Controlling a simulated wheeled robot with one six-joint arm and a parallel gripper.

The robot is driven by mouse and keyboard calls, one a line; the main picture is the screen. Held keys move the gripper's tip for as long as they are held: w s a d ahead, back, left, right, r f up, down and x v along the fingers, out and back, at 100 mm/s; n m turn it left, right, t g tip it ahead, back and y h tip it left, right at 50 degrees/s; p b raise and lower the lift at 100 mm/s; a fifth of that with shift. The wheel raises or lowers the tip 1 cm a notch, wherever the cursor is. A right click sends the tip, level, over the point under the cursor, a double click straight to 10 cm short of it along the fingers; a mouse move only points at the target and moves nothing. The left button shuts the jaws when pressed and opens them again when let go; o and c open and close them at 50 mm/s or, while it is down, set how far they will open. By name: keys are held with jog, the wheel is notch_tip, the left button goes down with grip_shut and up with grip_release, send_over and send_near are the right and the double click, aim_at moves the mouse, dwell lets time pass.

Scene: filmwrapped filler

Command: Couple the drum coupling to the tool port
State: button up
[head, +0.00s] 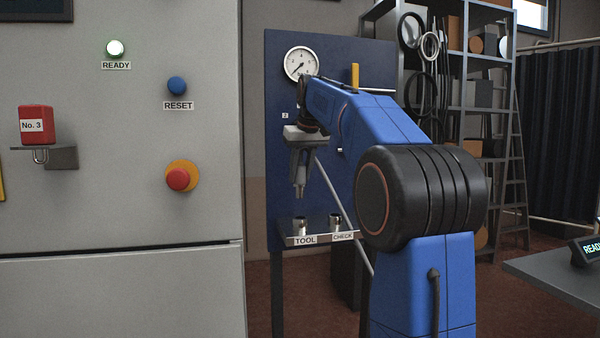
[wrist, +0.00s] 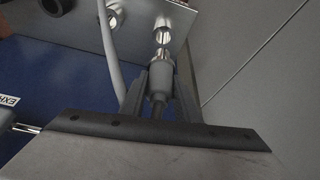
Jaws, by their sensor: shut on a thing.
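My gripper (head: 300,178) points down and is shut on the drum coupling (wrist: 158,82), a grey cylindrical body with a metallic tip. In the head view the coupling tip is above the tool port (head: 301,226), a short metal fitting on the shelf behind the TOOL label, with a visible gap between them. In the wrist view the tool port (wrist: 162,34) appears just beyond the coupling tip, nearly in line with it. Contact there cannot be judged from the wrist view alone.
The check port (head: 335,223) stands on the same shelf (head: 318,239), right of the tool port. A pale hose or rod (head: 340,212) runs diagonally beside my gripper. The blue panel (head: 283,130) with a gauge (head: 301,63) is behind. A grey cabinet (head: 120,210) stands left.

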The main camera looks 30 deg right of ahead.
aim_at(301, 197)
jog(key=shift+f, duration=4.55)
jog(key=shift+f, duration=0.4)
jog(key=o, duration=1.2)
jog(key=v, duration=1.7)
jog(key=shift+d+r, duration=0.1)
jog(key=shift+r, duration=0.15)
